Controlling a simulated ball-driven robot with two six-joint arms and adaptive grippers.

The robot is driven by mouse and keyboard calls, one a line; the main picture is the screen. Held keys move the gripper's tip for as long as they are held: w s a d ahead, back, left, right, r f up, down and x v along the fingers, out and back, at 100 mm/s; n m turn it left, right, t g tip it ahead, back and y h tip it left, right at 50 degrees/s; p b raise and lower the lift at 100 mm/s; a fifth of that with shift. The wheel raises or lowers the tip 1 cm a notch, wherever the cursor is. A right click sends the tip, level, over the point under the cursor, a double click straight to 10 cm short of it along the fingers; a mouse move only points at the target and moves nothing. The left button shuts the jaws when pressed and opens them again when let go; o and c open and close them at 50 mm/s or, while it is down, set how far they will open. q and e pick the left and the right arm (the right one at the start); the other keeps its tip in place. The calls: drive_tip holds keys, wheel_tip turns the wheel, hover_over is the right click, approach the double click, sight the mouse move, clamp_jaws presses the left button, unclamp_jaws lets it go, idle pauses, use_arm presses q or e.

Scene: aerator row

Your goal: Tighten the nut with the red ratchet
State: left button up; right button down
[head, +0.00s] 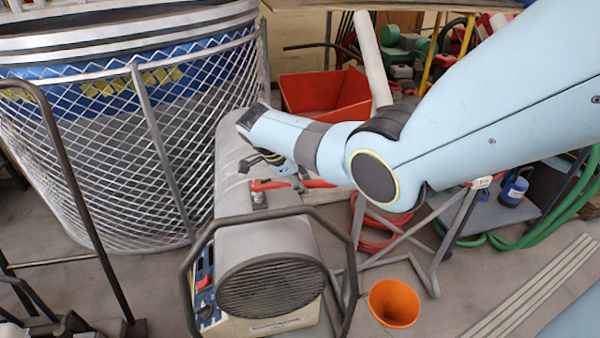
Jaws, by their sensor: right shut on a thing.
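My right gripper (268,160) reaches in from the right above the grey machine (228,150). Its dark fingers are shut on the red ratchet (268,185), whose red handle lies roughly level over the machine's top. The ratchet's left end sits at a small grey fitting (258,200) on the machine. The nut itself is too small or hidden to make out, so I cannot tell whether the ratchet is seated on it. Dark parts at the lower left corner may belong to my left gripper, but I cannot tell its state.
A wire-mesh tank (150,140) stands close on the left. A dark tube guard surrounds the machine's round grille (272,288). An orange cone-shaped bucket (394,303) stands on the floor to the right. A red bin (318,95) and hoses lie behind.

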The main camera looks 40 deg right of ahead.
drive_tip(key=w+d+n+t, duration=0.1)
drive_tip(key=n, duration=0.1)
drive_tip(key=w+d+n+t, duration=0.1)
drive_tip(key=w+n, duration=0.1)
drive_tip(key=shift+w, duration=0.15)
drive_tip(key=c, duration=1.7)
unclamp_jaws()
drive_tip(key=shift+c, duration=0.2)
clamp_jaws()
